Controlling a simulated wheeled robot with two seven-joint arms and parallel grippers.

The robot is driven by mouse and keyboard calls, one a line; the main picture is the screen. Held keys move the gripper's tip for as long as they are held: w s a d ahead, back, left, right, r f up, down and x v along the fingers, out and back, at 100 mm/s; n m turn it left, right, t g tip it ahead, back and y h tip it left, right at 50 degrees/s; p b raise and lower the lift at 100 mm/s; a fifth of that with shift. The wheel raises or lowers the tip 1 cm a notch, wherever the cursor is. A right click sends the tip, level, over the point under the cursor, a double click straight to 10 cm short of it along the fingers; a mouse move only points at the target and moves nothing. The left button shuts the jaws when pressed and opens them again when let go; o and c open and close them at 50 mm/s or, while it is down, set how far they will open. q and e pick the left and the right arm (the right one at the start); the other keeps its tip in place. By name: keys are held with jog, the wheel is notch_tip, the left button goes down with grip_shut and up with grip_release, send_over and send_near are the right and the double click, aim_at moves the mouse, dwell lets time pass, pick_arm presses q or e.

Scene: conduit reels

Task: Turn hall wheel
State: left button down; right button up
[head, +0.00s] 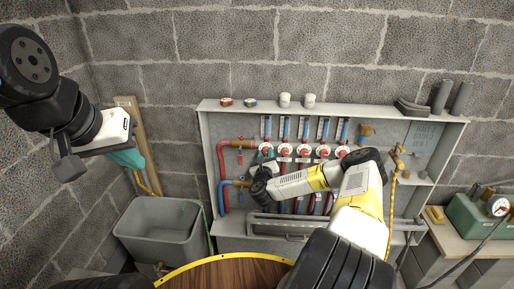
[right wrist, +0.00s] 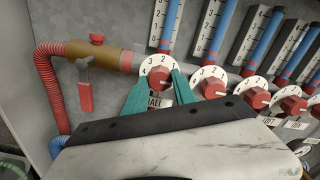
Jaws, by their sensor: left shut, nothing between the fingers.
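The hall wheel (right wrist: 158,78) is the leftmost red knob in the row, on a white dial marked 3, 2, 1. The label below it is partly covered and reads "ALL". My right gripper (right wrist: 160,82) has one green finger on each side of this wheel in the right wrist view; I cannot tell whether they press on it. In the head view my right gripper (head: 265,156) reaches the left end of the row, and my arm covers part of the cabinet. My left gripper (head: 132,160) is shut and empty, up at the left, away from the cabinet.
More red wheels (right wrist: 212,87) stand close to the right of the hall wheel. A brass valve with a red handle (right wrist: 85,88) is close on the left. Cups (head: 285,99) stand on the cabinet top. A grey tub (head: 160,222) stands lower left, and a green case (head: 470,222) at right.

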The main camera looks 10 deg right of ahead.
jog(key=o, duration=0.4)
jog(key=shift+o, duration=0.2)
jog(key=v, duration=0.8)
